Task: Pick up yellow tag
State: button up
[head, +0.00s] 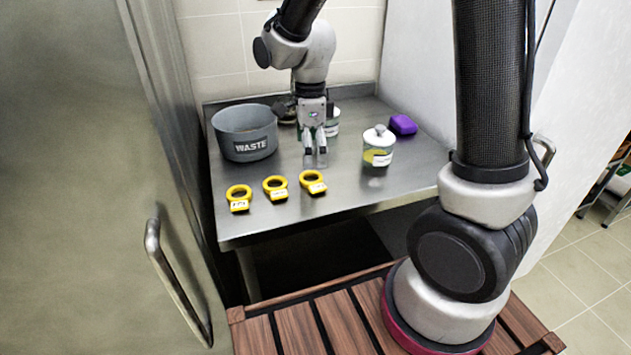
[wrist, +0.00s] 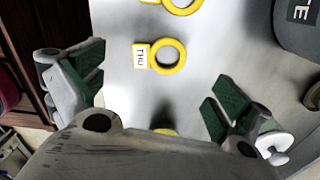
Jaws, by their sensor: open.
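Three yellow ring tags with white labels lie in a row near the front of the steel table: a left tag (head: 239,194), a middle tag (head: 275,187) and a right tag (head: 313,181). My gripper (head: 315,158) points down above the table, behind the right tag. It is open and empty. In the wrist view, a yellow tag labelled THU (wrist: 168,57) lies ahead, between and beyond the spread fingers (wrist: 155,88). Another yellow tag (wrist: 183,6) is cut off at the top edge. A further yellow piece (wrist: 165,131) is mostly hidden by my gripper body.
A grey pot marked WASTE (head: 246,133) stands at the table's back left. Another container (head: 333,121) is partly hidden behind my gripper. The table's front right is clear.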

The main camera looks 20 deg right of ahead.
aim_at(312, 176)
notch_tip(312, 176, down, 8)
jog(key=shift+d+r, duration=0.1)
jog(key=shift+r, duration=0.1)
jog(key=shift+c, duration=0.4)
jog(key=c, duration=0.8)
